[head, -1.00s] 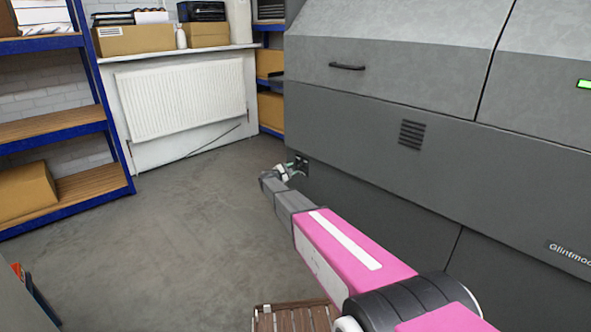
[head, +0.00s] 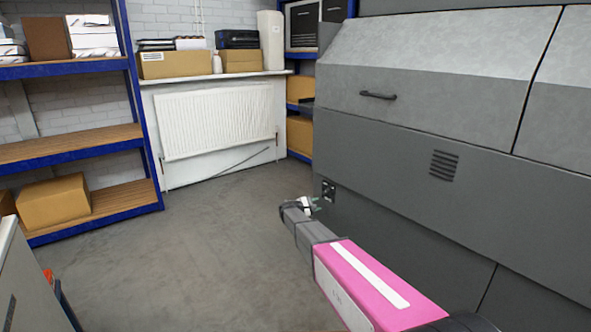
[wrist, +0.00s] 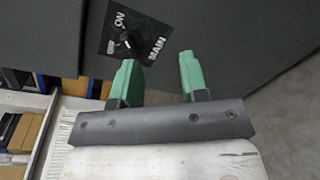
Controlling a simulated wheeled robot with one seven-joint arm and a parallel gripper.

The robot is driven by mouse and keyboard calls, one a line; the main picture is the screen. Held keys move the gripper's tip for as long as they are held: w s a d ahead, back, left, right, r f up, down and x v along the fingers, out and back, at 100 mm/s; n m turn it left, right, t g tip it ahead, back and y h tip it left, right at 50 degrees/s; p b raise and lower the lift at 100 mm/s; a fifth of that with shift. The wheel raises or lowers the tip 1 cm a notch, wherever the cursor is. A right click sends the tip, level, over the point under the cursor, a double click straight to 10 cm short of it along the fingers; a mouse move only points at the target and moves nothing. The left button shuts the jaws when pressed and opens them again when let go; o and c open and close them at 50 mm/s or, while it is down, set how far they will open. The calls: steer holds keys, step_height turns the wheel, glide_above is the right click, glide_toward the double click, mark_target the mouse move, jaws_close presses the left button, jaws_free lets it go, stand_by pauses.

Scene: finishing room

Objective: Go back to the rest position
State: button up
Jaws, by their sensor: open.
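My gripper (wrist: 157,78) shows in the wrist view with two green fingers spread apart and nothing between them. Just beyond the fingers is a black switch panel (wrist: 128,38) with a dark knob and the words ON and MAIN, on the dark side of the large grey machine. In the head view my gripper (head: 315,203) is small and partly hidden by my wrist, close to the same switch panel (head: 328,190). Whether the fingers touch the panel cannot be told, but a gap seems to show in the wrist view.
The large grey machine (head: 400,150) fills the right side. A blue shelf unit (head: 80,148) with boxes stands at the left, and a white radiator (head: 215,120) is at the back. The grey floor (head: 190,260) between them is clear. A grey cabinet (head: 25,275) edges in at lower left.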

steer(key=s+d+f+m+g+y, duration=0.1)
steer(key=s+d+m+g+y, duration=0.3)
steer(key=s, duration=0.8)
steer(key=s+d+f+m+g+y, duration=0.1)
steer(key=s+d+m+g, duration=0.3)
steer(key=s, duration=0.8)
steer(key=s+a+r+m+y, duration=0.1)
steer(key=s+m+y, duration=0.2)
steer(key=s, duration=0.8)
steer(key=s+a+r+m+y, duration=0.1)
steer(key=s+m+y, duration=0.2)
steer(key=s+y, duration=0.3)
steer(key=s, duration=0.5)
steer(key=shift+a+r+g, duration=0.2)
steer(key=shift+a+g, duration=0.05)
steer(key=shift+g, duration=0.05)
steer(key=shift+s+d, duration=0.1)
